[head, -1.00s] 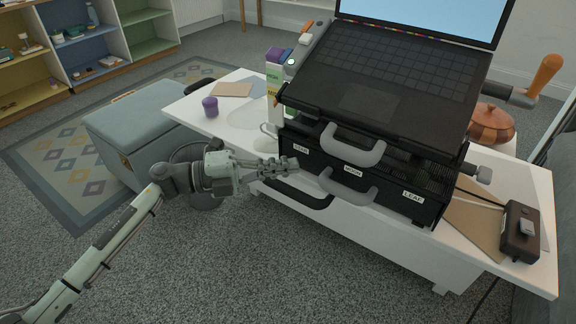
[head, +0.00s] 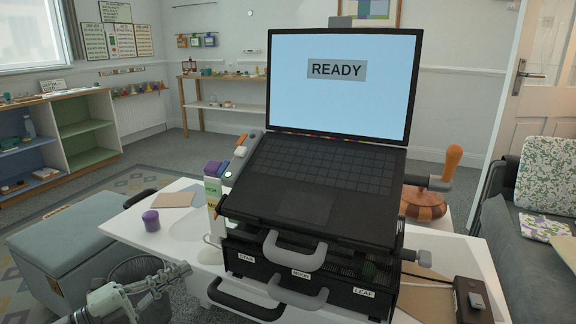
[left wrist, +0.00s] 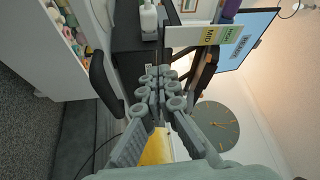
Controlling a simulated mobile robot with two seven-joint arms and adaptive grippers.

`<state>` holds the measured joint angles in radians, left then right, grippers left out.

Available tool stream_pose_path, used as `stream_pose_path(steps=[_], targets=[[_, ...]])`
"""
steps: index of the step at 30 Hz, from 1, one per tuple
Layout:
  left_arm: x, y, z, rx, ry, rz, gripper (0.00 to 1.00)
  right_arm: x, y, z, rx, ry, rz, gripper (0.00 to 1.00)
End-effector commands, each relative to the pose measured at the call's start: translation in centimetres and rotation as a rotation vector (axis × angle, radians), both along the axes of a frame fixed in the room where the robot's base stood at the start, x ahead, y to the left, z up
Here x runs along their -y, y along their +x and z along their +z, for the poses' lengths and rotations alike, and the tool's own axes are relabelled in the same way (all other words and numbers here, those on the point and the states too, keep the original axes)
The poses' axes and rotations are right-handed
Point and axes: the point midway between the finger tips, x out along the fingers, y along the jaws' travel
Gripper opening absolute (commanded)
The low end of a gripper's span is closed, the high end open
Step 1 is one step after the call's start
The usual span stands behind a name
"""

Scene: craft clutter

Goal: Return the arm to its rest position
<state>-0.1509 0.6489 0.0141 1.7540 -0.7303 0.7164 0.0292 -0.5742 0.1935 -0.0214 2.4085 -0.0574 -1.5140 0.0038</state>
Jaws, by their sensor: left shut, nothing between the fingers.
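My left gripper (head: 172,276) is low at the left of the head view, in front of the white table's left part. It is shut and empty; its fingers also show in the left wrist view (left wrist: 158,88). It is apart from the black drawer unit (head: 340,290), left of that unit's handles. Most of my left arm is below the head view's edge. My right gripper is not in view.
A laptop (head: 320,180) showing READY stands on the drawer unit, on the white table (head: 128,228). A dark handle (head: 245,303) juts out near my gripper. A purple jar (head: 151,221) stands at the table's left. A blue-grey chest (head: 60,255) is farther left.

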Motion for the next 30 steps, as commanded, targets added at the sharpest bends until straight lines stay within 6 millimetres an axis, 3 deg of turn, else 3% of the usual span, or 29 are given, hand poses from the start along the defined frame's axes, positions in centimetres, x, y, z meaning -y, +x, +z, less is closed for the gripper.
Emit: stream_pose_path(steps=[2,6,9,12,16,21,25,30], targets=[[-1.5,1.6,-0.5,-0.086,-0.131,0.192,0.00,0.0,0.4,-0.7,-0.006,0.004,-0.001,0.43],[-5.9,2.5,-4.7,-0.311,-0.336,0.551,0.00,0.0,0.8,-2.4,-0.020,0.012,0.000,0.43],[-8.2,0.7,-9.8,-0.524,-0.454,0.789,0.00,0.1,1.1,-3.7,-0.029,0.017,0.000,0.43],[-9.2,-3.4,-15.8,-0.777,-0.539,1.008,0.00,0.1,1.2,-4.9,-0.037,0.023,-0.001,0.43],[-8.1,-10.5,-22.1,-1.103,-0.588,1.224,0.00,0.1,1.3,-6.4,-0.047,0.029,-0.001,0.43],[-5.1,-18.5,-26.2,-1.425,-0.582,1.378,0.00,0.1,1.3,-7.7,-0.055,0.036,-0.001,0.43],[-3.6,-21.8,-27.3,-1.556,-0.563,1.427,0.00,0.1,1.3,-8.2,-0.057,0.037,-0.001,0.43],[-3.2,-22.7,-27.5,-1.589,-0.556,1.439,0.00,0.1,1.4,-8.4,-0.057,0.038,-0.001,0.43]])
